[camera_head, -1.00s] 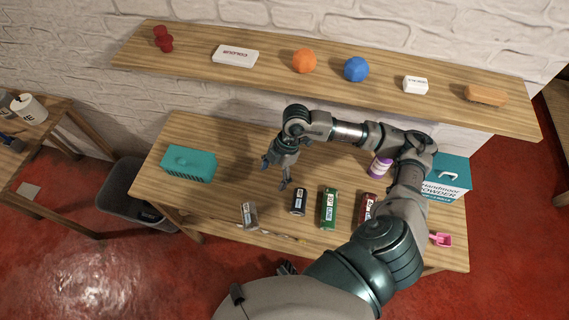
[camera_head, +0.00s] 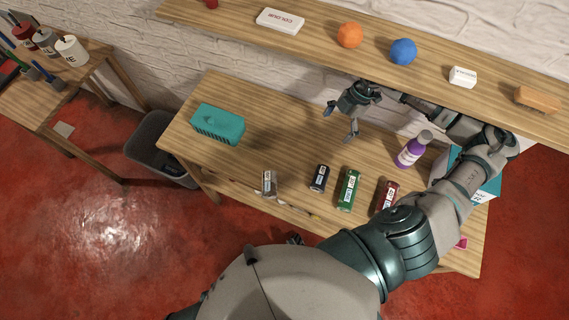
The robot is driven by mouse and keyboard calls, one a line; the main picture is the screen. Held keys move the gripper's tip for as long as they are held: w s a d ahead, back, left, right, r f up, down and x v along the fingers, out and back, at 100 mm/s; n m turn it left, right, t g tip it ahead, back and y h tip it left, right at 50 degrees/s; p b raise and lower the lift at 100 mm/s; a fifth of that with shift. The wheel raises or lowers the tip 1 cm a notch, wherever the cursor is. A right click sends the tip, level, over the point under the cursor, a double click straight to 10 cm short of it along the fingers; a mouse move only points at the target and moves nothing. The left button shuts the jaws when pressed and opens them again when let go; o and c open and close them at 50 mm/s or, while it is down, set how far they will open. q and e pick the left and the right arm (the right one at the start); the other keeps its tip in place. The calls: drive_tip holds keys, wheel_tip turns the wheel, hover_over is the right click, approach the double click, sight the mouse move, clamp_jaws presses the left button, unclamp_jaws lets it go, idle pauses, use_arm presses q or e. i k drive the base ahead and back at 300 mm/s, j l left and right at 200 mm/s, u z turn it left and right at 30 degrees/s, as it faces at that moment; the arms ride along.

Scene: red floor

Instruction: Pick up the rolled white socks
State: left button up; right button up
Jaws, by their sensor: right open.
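I see nothing that I can clearly identify as rolled white socks. A small white block with dark lettering (camera_head: 463,77) lies on the upper shelf, but it looks like a packet. My right gripper (camera_head: 341,122) is open and empty, with its fingers apart. It hangs over the back part of the wooden table, near the front edge of the upper shelf. My left gripper does not show. My right arm hides part of the table's right end.
The upper shelf (camera_head: 330,62) holds a white box (camera_head: 281,20), orange ball (camera_head: 350,35), blue ball (camera_head: 403,51) and tan block (camera_head: 536,99). The table (camera_head: 275,130) bears a teal case (camera_head: 217,124), purple bottle (camera_head: 412,150), and dark (camera_head: 319,178), green (camera_head: 348,190) and red (camera_head: 387,196) packages.

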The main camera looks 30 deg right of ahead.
sight(269, 178)
drive_tip(key=k+j, duration=0.35)
drive_tip(key=j, duration=0.15)
drive_tip(key=k+j, duration=0.35)
drive_tip(key=j, duration=0.2)
drive_tip(key=k+j, duration=0.4)
drive_tip(key=j, duration=0.1)
